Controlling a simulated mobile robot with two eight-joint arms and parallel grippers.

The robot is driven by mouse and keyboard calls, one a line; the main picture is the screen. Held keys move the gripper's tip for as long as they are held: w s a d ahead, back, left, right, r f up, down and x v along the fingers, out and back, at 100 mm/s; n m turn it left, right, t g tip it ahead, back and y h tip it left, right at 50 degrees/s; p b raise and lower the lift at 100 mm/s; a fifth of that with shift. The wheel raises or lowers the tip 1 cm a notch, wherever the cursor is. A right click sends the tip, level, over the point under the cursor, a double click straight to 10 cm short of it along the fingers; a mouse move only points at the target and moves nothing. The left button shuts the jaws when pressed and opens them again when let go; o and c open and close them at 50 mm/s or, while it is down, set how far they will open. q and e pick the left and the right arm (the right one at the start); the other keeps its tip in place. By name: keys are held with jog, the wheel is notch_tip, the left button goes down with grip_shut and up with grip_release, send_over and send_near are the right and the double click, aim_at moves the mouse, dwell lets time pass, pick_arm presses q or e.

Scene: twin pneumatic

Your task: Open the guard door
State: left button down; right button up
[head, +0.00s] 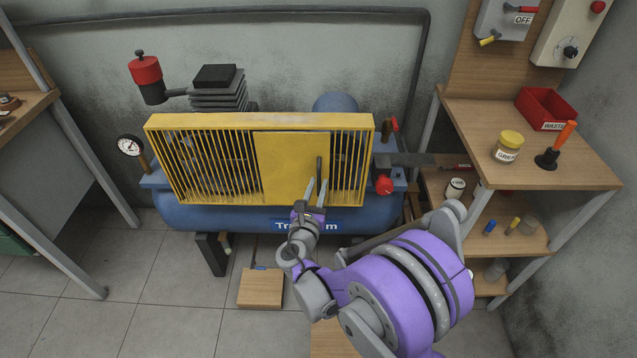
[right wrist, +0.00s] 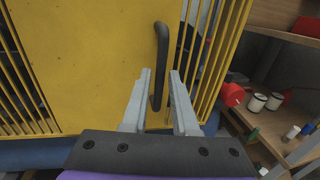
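The guard door is a solid yellow panel (head: 284,168) set in the yellow barred guard on the front of the blue compressor; it looks shut. It also fills the left of the right wrist view (right wrist: 85,60). A dark upright handle (head: 319,170) sits near its right edge, and the handle shows in the right wrist view (right wrist: 160,60). My right gripper (head: 315,190) is open in front of the door. In the right wrist view its two fingers stand on either side of the handle's lower part, apart from each other. My left gripper is not in view.
The blue tank (head: 240,213) lies below the guard, with a red knob (head: 384,185) at right. A wooden bench (head: 535,135) with a red bin (head: 545,108) and a grease tub (head: 507,147) stands at right. A wooden block (head: 260,288) lies on the floor.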

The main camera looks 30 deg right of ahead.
jog(key=shift+x, duration=0.85)
grip_shut()
dwell(0.8)
